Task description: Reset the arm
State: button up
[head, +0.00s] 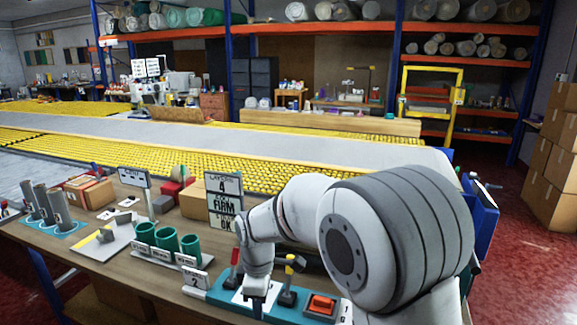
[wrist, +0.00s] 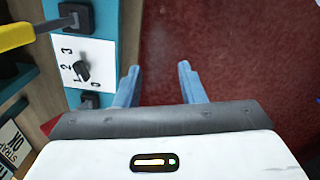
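My gripper (wrist: 158,82) shows in the wrist view with two blue fingers apart and nothing between them. Red floor shows beyond the fingertips. In the head view my gripper (head: 257,302) points down at the front edge of the bench, in front of a teal control panel (head: 219,288). My arm is bent forward and down from the right side of the picture. In the wrist view the panel's rotary dial (wrist: 83,71), marked with numbers from 0 to 3, is left of the fingers and apart from them.
The panel carries a red-handled lever (head: 233,262), a yellow-handled lever (head: 293,264) and a red button (head: 321,304). Green cups (head: 167,239) and a sign reading FIRM (head: 224,190) stand on the bench. Open red floor (head: 520,260) lies at right, before stacked boxes (head: 558,150).

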jog(key=s+d+r+m+t, duration=0.1)
jog(key=s+d+r+m, duration=0.25)
jog(key=d, duration=0.35)
jog(key=s+d+r+m, duration=0.3)
jog(key=s+d+m, duration=0.1)
jog(key=d+m, duration=0.15)
jog(key=s+d+m+t, duration=0.1)
jog(key=s+d+m, duration=0.7)
jog(key=s, duration=0.3)
jog(key=shift+s+d+r, duration=0.25)
jog(key=shift+d, duration=0.25)
